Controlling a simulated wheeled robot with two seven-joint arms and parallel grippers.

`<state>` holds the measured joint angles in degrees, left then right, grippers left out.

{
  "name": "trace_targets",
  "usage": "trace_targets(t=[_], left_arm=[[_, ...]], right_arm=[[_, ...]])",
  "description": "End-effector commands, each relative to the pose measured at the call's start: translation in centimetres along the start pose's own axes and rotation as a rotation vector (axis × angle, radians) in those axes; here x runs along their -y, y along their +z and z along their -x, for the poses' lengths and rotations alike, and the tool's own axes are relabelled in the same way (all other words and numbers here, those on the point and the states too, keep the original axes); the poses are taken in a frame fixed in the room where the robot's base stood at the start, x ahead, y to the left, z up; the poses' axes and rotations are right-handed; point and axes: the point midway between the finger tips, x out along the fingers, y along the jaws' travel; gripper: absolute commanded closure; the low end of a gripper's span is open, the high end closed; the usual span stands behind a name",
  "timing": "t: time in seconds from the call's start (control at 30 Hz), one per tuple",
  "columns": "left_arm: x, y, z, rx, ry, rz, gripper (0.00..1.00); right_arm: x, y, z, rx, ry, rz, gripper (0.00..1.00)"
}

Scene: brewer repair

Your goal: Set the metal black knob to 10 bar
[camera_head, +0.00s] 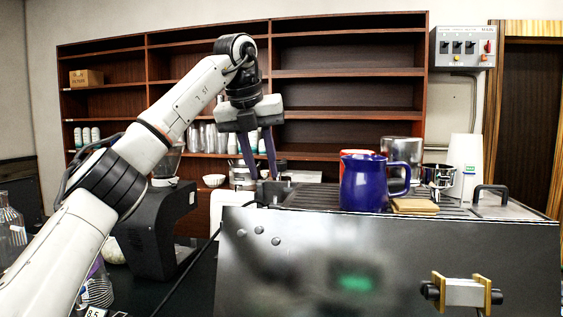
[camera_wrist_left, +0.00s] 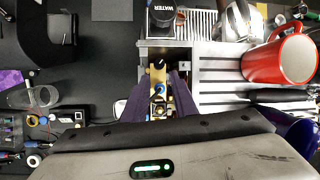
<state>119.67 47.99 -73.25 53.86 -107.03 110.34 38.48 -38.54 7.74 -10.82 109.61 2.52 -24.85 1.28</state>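In the left wrist view a small black knob (camera_wrist_left: 158,64) sits at the top of an open bay with brass and blue fittings (camera_wrist_left: 159,90). I take it for the metal black knob. Its scale and setting are too small to read. My left gripper (camera_wrist_left: 158,98) is open, with its two purple fingers apart on either side of the bay. The knob shows just beyond the fingertips, and no contact is visible. In the head view the left gripper (camera_head: 259,174) points down behind the machine's left end, and the knob cannot be made out. My right gripper is not in view.
The brewer's steel panel (camera_head: 400,245) stands in front. A blue pitcher (camera_head: 363,184) and a red cup (camera_wrist_left: 279,60) stand on the slatted top, right of the gripper. A black grinder (camera_head: 153,235) stands left. Wooden shelves (camera_head: 350,73) are behind.

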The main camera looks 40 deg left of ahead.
Motion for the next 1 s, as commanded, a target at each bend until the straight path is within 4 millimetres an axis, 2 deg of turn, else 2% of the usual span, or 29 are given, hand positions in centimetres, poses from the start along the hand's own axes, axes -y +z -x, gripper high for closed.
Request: trace_targets(t=[0.03, 0.17, 0.4, 0.53, 0.73, 1.0], left_arm=[[-0.1, 0.0, -0.6, -0.002, 0.002, 0.0, 0.74], [-0.1, -0.1, -2.6, -0.003, 0.003, 0.0, 0.74], [-0.1, -0.1, -6.9, -0.005, 0.004, 0.0, 0.74], [0.0, -0.1, -8.6, -0.003, 0.002, 0.0, 0.74], [0.0, -0.1, -9.9, -0.002, 0.002, 0.0, 0.74], [0.0, -0.1, -10.0, -0.002, 0.001, 0.0, 0.74]], right_arm=[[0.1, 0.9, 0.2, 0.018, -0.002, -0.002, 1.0], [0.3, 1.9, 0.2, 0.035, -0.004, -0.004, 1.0], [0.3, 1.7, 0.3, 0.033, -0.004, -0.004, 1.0], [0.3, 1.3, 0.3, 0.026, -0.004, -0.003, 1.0], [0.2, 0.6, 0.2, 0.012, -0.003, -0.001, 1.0], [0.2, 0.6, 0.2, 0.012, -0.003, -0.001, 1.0]])
